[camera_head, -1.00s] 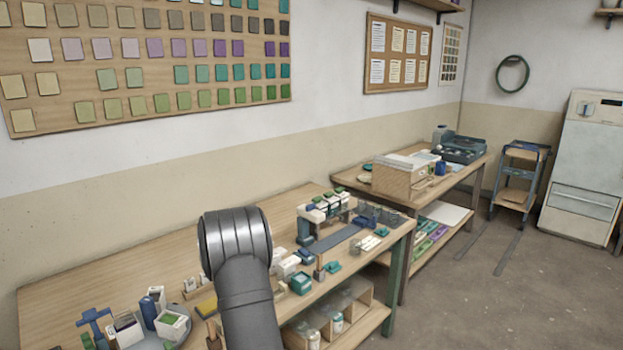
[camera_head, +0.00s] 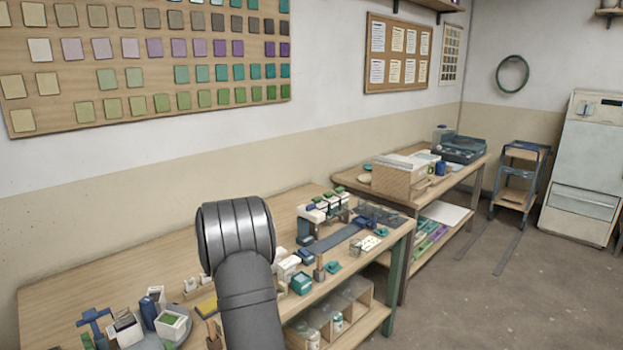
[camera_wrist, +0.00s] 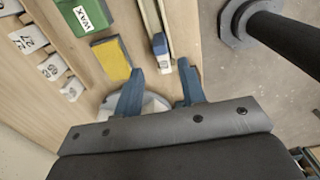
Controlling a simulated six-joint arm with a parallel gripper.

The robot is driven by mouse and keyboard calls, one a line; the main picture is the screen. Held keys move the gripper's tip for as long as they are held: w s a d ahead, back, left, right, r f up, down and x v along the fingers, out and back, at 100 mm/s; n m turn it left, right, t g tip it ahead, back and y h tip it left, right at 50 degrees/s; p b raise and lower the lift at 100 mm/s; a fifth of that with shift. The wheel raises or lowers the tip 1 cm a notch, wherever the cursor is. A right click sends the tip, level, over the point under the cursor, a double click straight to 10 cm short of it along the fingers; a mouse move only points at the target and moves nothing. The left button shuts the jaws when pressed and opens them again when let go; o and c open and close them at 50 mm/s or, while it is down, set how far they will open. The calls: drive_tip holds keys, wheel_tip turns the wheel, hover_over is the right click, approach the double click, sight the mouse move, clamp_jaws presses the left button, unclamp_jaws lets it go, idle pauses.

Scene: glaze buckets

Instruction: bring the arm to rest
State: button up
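My gripper (camera_wrist: 159,72) shows in the wrist view with its two blue fingers apart. I see nothing held between them. A stick-like thing with a blue and white end (camera_wrist: 161,52) lies beyond the gap between the fingertips. A pale rounded thing (camera_wrist: 152,104) is partly hidden behind the fingers and palm. In the head view my grey arm stands over the front of the workbench (camera_head: 75,285), and the gripper itself is not visible there.
The wrist view shows a green box marked WAX (camera_wrist: 88,18), a yellow-topped block (camera_wrist: 112,62) and several numbered white tags. In the head view, a white container with green contents (camera_head: 173,324) stands at the front left. A blue-and-white rack (camera_head: 312,214) stands at the bench's right part.

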wheel_tip(320, 180, down, 7)
drive_tip(key=shift+w+d, duration=0.65)
drive_tip(key=shift+d, duration=0.05)
drive_tip(key=shift+w+d, duration=0.2)
drive_tip(key=shift+w, duration=0.05)
